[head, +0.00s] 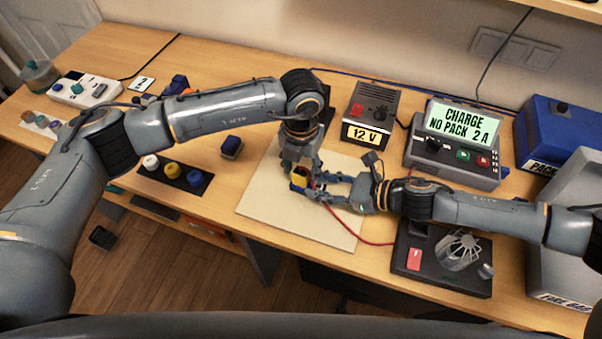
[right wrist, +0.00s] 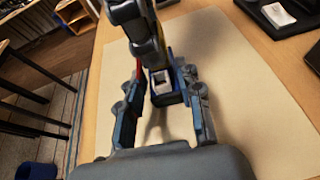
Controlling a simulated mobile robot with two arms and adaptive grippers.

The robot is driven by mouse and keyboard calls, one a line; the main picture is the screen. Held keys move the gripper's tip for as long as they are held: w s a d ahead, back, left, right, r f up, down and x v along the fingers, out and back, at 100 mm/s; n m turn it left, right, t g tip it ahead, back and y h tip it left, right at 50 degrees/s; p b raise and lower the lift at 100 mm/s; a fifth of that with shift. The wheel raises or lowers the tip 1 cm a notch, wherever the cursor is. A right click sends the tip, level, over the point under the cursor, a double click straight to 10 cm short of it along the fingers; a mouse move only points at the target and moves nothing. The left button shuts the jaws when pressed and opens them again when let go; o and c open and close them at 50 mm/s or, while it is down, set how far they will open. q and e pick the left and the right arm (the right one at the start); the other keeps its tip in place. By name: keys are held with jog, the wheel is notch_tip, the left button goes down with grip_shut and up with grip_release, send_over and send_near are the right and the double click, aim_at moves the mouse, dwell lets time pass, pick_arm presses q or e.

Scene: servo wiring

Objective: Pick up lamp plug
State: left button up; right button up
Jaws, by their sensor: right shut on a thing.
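A small blue and yellow block (head: 299,176) is above the cream mat, between my two grippers. In the right wrist view the block (right wrist: 161,88) shows a pale, square opening between the fingertips. My right gripper (head: 318,188) comes in from the right and is shut on this block. My left gripper (head: 302,168) reaches down from above to the same block; its fingertips are largely hidden, so its grip is unclear. A red wire (head: 374,242) runs from near the right gripper to the lower right. I cannot tell which item is the lamp plug.
The cream mat (head: 262,200) is mostly clear. A 12 V box (head: 371,108) and a charger (head: 455,150) stand behind. A dark strip (head: 172,180) with round coloured pieces and a blue block (head: 231,147) lie left.

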aim_at(301, 171)
pick_arm(q)
jog(key=c, duration=0.8)
jog(key=shift+o, duration=0.2)
pick_arm(e)
jog(key=o, duration=1.3)
pick_arm(q)
notch_tip(301, 171, up, 10)
pick_arm(e)
jog(key=v, duration=1.1)
jog(key=shift+d, duration=0.15)
jog(key=shift+s+d+r, duration=0.15)
jog(key=shift+d, duration=0.15)
